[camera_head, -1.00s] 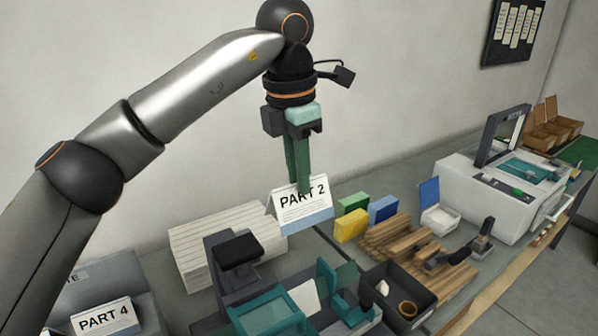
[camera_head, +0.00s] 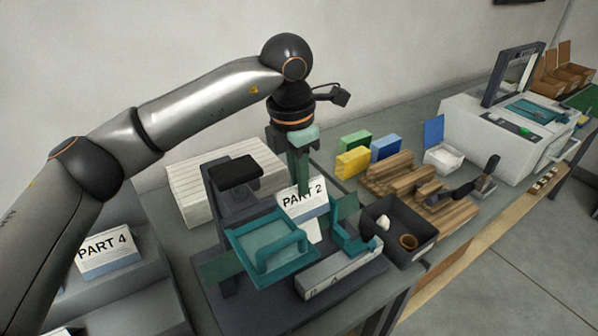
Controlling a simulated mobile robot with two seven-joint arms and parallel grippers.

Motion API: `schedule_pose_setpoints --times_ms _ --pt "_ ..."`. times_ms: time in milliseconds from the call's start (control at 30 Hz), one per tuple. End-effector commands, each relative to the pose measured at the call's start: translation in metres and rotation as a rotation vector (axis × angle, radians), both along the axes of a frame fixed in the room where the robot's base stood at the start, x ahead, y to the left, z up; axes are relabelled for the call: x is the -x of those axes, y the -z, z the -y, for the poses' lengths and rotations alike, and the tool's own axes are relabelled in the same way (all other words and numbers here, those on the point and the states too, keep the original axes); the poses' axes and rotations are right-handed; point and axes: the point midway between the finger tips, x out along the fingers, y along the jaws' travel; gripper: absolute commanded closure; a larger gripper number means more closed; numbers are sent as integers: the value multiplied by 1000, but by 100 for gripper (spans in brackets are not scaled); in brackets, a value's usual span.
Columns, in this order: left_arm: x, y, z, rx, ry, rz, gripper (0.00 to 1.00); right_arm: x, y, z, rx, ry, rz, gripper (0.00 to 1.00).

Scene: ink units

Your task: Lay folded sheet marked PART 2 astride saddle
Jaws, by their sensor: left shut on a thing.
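The folded sheet marked PART 2 (camera_head: 304,204) is white with a pale blue lower band. My left gripper (camera_head: 303,186) is shut on its top edge and holds it upright, label facing me. A white piece (camera_head: 314,232) shows just below the sheet at the saddle. I cannot tell whether the sheet touches it. The saddle's middle is hidden. My right gripper is out of view.
The machine's dark head (camera_head: 235,172) stands close left of the sheet. A white paper stack (camera_head: 190,190) is behind it. A PART 4 sheet (camera_head: 105,250) stands on grey steps at left. A dark tray (camera_head: 399,235), wooden block (camera_head: 385,180) and coloured boxes (camera_head: 353,162) lie right.

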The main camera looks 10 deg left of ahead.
Motion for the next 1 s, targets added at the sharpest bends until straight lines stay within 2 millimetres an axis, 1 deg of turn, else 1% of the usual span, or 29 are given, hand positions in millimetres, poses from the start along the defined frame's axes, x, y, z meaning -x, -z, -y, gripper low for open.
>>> schedule_pose_setpoints --times_ms 33,100,500,600,733,1000 --pt "0 9 0 0 0 -1 100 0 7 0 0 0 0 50" --pt "0 16 0 0 0 -1 100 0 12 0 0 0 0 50" --pt "0 56 0 0 0 0 100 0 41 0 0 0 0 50" --pt "0 63 0 0 0 0 100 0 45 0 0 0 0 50" --pt "0 67 0 0 0 0 100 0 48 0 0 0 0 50" --pt "0 66 0 0 0 0 100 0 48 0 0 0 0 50"
